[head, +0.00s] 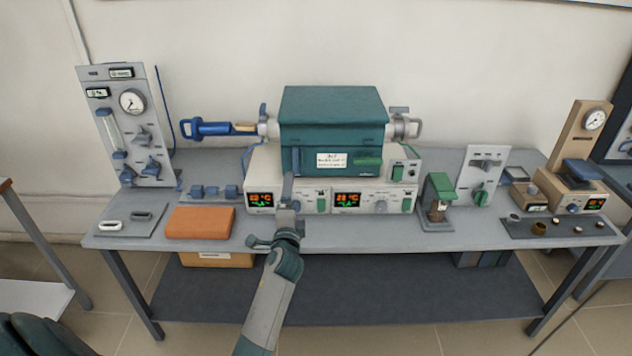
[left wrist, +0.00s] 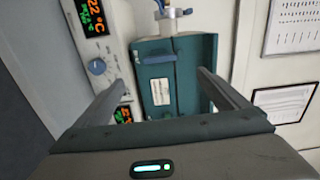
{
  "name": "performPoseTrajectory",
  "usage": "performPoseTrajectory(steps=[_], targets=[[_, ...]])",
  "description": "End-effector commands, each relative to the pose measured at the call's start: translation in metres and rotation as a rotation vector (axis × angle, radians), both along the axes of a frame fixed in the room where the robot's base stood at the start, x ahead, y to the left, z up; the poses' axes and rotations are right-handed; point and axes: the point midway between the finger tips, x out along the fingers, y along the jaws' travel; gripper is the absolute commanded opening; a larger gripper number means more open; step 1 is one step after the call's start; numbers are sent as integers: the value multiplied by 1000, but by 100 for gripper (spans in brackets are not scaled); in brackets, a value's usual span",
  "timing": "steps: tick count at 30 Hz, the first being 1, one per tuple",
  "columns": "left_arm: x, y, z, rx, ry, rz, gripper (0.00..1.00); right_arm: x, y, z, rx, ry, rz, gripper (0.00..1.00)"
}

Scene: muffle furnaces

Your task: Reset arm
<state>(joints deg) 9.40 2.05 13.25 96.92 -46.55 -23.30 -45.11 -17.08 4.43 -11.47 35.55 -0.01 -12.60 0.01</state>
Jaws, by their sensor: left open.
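My left gripper (head: 288,190) is in front of the teal muffle furnace (head: 333,115) in the head view, its arm reaching up from the bottom edge. In the left wrist view, the two fingers of the gripper (left wrist: 162,80) are spread wide with nothing between them. The furnace front (left wrist: 160,78), with a white label, shows beyond and between the fingers. I cannot tell whether the fingers touch it. The control unit (head: 375,199) with lit displays sits under the furnace; the arm hides part of its front. My right gripper does not show.
The grey bench (head: 330,236) carries a gauge panel (head: 137,120) and an orange block (head: 200,222) on the left. On the right stand a green-topped device (head: 438,200), a switch panel (head: 484,175) and a tan gauge stand (head: 578,150). A blue-handled rod (head: 208,128) projects left of the furnace.

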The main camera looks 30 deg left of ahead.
Motion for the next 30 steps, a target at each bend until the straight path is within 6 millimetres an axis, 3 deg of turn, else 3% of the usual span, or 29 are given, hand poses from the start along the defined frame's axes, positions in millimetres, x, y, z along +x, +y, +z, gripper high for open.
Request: performPoseTrajectory(steps=[8,11,14,17,23,30], targets=[[0,-2,-5,-8,6,-4,94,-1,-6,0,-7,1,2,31],[0,-6,-22,-33,21,-16,94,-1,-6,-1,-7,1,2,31],[-1,-15,-51,-77,49,-37,94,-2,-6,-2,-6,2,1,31],[-6,-28,-94,-148,91,-65,94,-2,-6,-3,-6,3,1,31],[-32,-64,-206,-339,205,-109,94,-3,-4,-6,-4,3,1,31],[-97,-107,-338,-580,354,-106,94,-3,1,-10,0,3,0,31]])
